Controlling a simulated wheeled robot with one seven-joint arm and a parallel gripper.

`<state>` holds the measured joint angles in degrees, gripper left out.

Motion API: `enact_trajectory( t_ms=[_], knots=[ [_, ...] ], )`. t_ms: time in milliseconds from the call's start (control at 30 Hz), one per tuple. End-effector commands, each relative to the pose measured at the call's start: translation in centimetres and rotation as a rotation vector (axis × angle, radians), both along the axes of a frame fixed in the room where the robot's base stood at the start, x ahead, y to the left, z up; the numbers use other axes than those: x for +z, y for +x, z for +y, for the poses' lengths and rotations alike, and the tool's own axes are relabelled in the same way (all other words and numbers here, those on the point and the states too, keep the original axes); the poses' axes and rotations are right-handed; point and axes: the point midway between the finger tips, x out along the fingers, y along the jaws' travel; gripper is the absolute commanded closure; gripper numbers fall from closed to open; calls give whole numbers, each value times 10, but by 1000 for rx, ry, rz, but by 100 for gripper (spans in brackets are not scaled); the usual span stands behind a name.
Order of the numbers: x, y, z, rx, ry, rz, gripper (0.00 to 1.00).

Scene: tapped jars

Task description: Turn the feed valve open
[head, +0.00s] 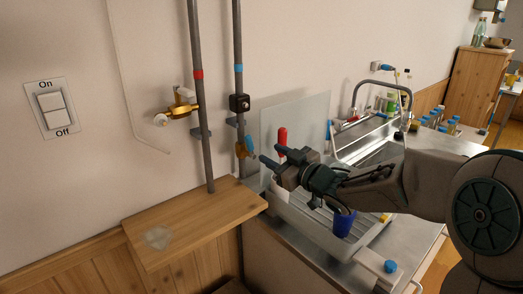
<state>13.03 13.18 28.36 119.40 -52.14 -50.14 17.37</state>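Two grey vertical pipes run up the wall. The left pipe (202,110) has a red band, and a brass valve (181,110) with a pale round outlet sticks out beside it. The right pipe (238,40) has a blue band and a dark box-like fitting (239,102). Lower on it is a small brass valve (241,150) with a blue handle (250,143). No label shows which one is the feed valve. My gripper (271,155) is just right of the blue-handled valve, fingers apart and pointing left, with nothing seen between them. It appears clear of the handle, though depth is hard to judge.
A wooden shelf (185,225) juts out below the pipes. A sink counter (325,262) with a white tray, a blue cup (344,222) and a faucet (382,86) lies under and behind my arm. An upright red handle (282,136) stands close behind my gripper. An on/off switch (52,108) is on the wall.

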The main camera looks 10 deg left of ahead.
Motion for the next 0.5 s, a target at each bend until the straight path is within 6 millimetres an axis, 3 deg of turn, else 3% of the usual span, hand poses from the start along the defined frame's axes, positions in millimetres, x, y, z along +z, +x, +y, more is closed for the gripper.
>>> enact_trajectory(
  t_ms=[200,500],
  knots=[
    [0,-15,-20,-1,0,-1,60],
    [0,-18,-23,0,1,0,60]
  ],
)
